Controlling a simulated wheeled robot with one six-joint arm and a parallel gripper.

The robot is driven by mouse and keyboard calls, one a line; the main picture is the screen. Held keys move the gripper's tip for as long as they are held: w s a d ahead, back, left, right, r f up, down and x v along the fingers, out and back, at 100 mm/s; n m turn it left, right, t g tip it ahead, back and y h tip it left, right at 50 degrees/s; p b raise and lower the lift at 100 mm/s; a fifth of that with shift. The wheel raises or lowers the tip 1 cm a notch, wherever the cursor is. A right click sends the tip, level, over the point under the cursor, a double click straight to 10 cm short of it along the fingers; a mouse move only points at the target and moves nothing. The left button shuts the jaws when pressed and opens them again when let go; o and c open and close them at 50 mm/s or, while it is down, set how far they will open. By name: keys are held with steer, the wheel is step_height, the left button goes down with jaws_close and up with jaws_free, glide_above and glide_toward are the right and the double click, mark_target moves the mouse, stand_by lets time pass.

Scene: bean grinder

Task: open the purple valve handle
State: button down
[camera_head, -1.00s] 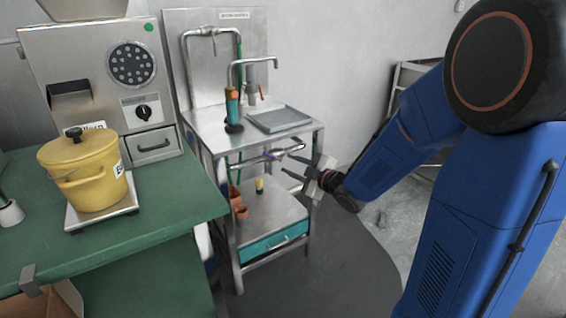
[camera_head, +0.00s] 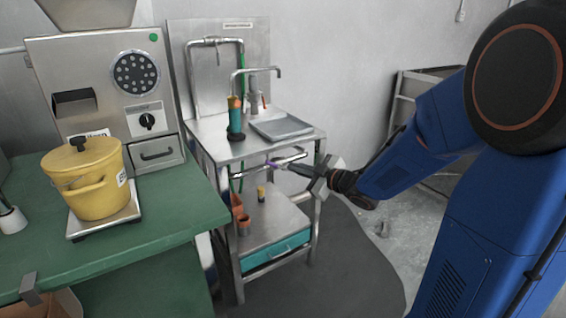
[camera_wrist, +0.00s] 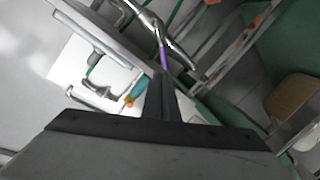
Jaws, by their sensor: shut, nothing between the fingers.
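The purple valve handle (camera_head: 272,164) is a small lever on the metal pipe under the sink's top. In the wrist view, the purple handle (camera_wrist: 163,56) is a thin strip running from the pipe fitting toward my fingertips. My gripper (camera_head: 289,168) is shut and empty, just right of the handle and pointing left at it. In the wrist view, my closed fingers (camera_wrist: 160,76) end at the handle's near end; I cannot tell whether they touch it.
The steel sink stand has a grey tray (camera_head: 282,127) on top and a lower shelf (camera_head: 270,222) with small pots. A green counter (camera_head: 150,225) with a yellow pot (camera_head: 88,185) stands left. Grey floor is free at the stand's right.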

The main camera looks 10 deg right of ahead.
mark_target(271, 164)
steer(key=w+d+r+m+g, duration=0.2)
steer(key=d+r+m+g, duration=0.4)
steer(key=m, duration=0.7)
steer(key=w+a+f+t, duration=0.1)
steer(key=w+a+f, duration=0.5)
steer(key=a, duration=0.3)
steer(key=shift+w+f+t, duration=0.35)
steer(key=shift+f+t, duration=0.05)
steer(key=shift+f, duration=0.1)
